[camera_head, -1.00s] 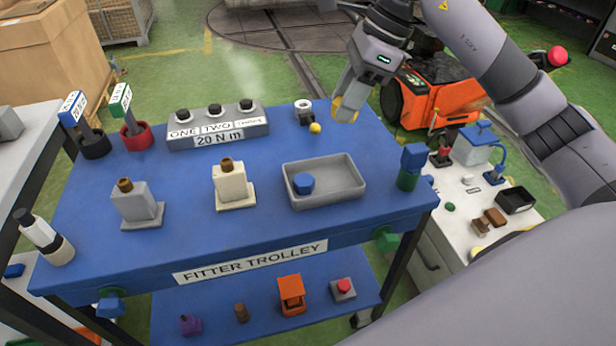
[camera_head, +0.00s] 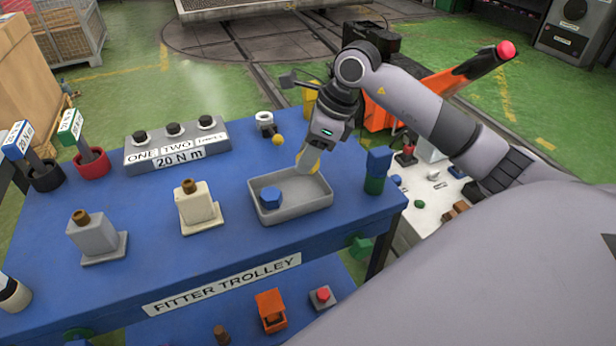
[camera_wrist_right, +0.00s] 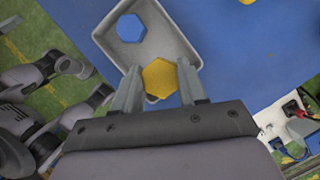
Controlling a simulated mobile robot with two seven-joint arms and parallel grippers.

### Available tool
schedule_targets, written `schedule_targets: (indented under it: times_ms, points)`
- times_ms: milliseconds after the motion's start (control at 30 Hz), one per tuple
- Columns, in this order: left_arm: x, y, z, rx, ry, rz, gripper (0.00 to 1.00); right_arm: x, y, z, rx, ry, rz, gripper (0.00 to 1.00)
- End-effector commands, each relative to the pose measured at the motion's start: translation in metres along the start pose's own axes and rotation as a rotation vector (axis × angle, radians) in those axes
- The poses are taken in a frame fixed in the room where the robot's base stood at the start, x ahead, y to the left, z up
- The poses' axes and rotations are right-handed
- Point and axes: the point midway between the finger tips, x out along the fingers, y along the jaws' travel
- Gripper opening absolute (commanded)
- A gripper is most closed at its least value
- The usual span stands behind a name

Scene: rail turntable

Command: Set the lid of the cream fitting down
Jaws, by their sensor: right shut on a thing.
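The cream fitting (camera_head: 197,212) stands upright on the blue trolley top, with a brown plug (camera_head: 189,187) showing at its top. My right gripper (camera_wrist_right: 160,82) is shut on a yellow six-sided lid (camera_wrist_right: 160,77). In the head view the right gripper (camera_head: 309,162) points down at the back right part of the grey tray (camera_head: 312,208), and only a little yellow shows by its fingers. The wrist view shows the lid over the tray's near end; I cannot tell whether it touches the tray.
A blue six-sided lid (camera_head: 271,199) lies in the tray. A grey fitting (camera_head: 95,238) stands left of the cream one. Bare trolley top lies between the fittings and the tray.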

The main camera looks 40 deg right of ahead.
Motion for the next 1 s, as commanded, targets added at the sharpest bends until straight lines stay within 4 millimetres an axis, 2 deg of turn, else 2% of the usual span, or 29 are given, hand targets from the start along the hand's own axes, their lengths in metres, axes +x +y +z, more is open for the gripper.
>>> schedule_targets:
  times_ms: [100, 333, 533, 933, 967, 1000]
  points:
    - [-0.001, 0.0, -0.001, 0.0, 0.0, 0.0, 0.98, 0.016, 0.0, -0.006, 0.0, 0.0, 0.002, 0.05]
    - [-0.001, 0.0, -0.001, 0.0, 0.0, 0.0, 0.98, 0.032, 0.0, -0.013, 0.0, 0.001, 0.002, 0.05]
    - [-0.002, 0.0, -0.002, 0.0, 0.0, 0.0, 0.98, 0.059, 0.001, -0.024, 0.0, 0.0, 0.004, 0.05]
    - [0.001, 0.0, 0.002, 0.0, 0.0, 0.0, 0.98, 0.066, 0.0, -0.027, -0.002, -0.001, 0.0, 0.05]
    - [0.001, 0.0, 0.001, 0.0, -0.001, 0.0, 0.98, 0.065, 0.0, -0.026, -0.002, -0.001, 0.0, 0.48]
    - [0.0, 0.0, 0.001, 0.0, -0.001, 0.0, 0.98, 0.064, 0.0, -0.026, -0.002, -0.001, 0.0, 0.52]
